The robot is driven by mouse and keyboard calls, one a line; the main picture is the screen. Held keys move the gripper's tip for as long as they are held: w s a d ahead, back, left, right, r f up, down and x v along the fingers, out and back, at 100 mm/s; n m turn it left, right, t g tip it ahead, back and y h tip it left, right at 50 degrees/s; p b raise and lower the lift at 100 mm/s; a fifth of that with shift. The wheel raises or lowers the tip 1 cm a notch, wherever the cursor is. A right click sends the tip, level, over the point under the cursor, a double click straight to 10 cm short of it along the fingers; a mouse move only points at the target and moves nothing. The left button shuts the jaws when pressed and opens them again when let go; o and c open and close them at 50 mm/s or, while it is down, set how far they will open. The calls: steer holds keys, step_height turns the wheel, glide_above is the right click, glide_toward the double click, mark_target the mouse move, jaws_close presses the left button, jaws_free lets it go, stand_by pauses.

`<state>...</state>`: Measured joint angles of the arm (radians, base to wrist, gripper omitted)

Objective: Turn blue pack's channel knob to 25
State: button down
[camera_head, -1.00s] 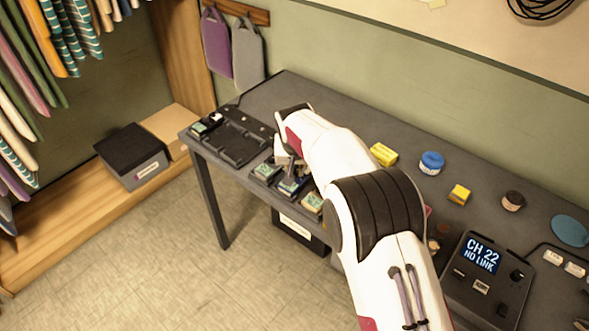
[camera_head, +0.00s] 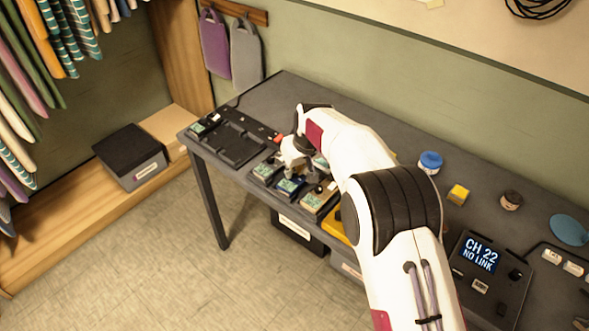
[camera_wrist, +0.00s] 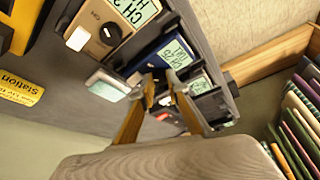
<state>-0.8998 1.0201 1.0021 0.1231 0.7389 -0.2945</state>
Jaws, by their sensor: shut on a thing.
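The blue pack (camera_head: 287,189) stands in the row of packs at the table's front edge, its lit screen facing up. In the wrist view the blue pack (camera_wrist: 147,58) shows its screen, the text upside down and too small to read surely. My gripper (camera_head: 303,177) is over the blue pack, from the far side. In the wrist view my gripper (camera_wrist: 161,80) has its two fingertips shut on the blue pack's channel knob, which they mostly hide. A dark console (camera_head: 487,285) at right reads "CH 22 NO LINK".
A tan pack (camera_wrist: 96,45) with its own black knob stands close on one side, and a green-screened pack (camera_head: 264,171) on the other. An empty black charger tray (camera_head: 232,143) lies to the left. A yellow block (camera_head: 458,194) and a blue roll (camera_head: 430,162) are farther right.

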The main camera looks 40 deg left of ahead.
stand_by(0.4)
steer(key=c, duration=2.2)
jaws_free()
steer(key=shift+s+a+m+t+h, duration=0.1)
steer(key=shift+m+t+h, duration=0.3)
steer(key=shift+m, duration=1.1)
steer(key=shift+s+a+m+t+h, duration=0.1)
steer(key=shift+m+t+h, duration=0.3)
steer(key=shift+m, duration=1.1)
